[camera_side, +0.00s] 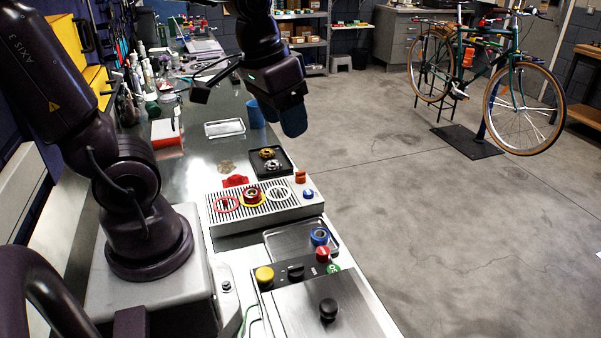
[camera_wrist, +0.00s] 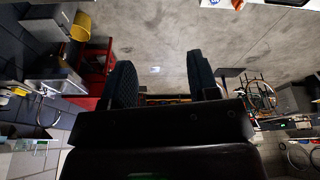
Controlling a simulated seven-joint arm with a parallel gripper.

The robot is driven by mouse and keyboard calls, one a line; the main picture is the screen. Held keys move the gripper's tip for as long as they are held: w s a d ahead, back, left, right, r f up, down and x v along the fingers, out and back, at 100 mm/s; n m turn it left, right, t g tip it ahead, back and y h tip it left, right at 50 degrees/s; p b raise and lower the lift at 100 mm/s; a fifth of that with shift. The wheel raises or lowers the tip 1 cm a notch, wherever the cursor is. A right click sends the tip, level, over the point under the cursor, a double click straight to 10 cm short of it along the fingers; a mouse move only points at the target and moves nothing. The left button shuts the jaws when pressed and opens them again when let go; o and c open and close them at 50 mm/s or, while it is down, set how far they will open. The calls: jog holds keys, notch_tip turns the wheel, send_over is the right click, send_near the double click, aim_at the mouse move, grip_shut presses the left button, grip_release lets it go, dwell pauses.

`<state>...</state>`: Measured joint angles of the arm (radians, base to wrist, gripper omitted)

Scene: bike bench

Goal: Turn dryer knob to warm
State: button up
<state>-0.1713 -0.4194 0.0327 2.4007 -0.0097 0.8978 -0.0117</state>
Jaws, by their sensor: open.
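In the side view, a grey slatted unit (camera_side: 262,212) sits on the bench with several coloured rings on its top. At its right end are an orange knob-like piece (camera_side: 300,177) and a blue knob (camera_side: 308,194). I cannot read a label, so I cannot tell which is the dryer knob or where it is set. My gripper (camera_side: 291,118) hangs in the air above and beyond the unit, apart from it. In the wrist view my gripper (camera_wrist: 161,78) is open, with two dark textured fingers apart and nothing between them. No knob is recognisable there.
A control box (camera_side: 330,302) at the front carries a yellow button (camera_side: 264,275), a black knob (camera_side: 296,271) and a red button (camera_side: 322,254). A black tray (camera_side: 271,163) and a blue cup (camera_side: 256,114) stand beyond the unit. A bike (camera_side: 485,75) stands on the open floor.

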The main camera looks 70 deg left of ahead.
jog(key=w+a+f+n+g, duration=0.2)
jog(key=w+a+f+n, duration=0.3)
jog(key=a, duration=0.3)
jog(key=n+g, duration=0.1)
jog(key=n, duration=0.9)
send_near(301, 172)
jog(key=f, duration=1)
jog(key=shift+a+f, duration=0.2)
jog(key=shift+a, duration=0.1)
jog(key=shift+c, duration=0.2)
jog(key=c, duration=0.9)
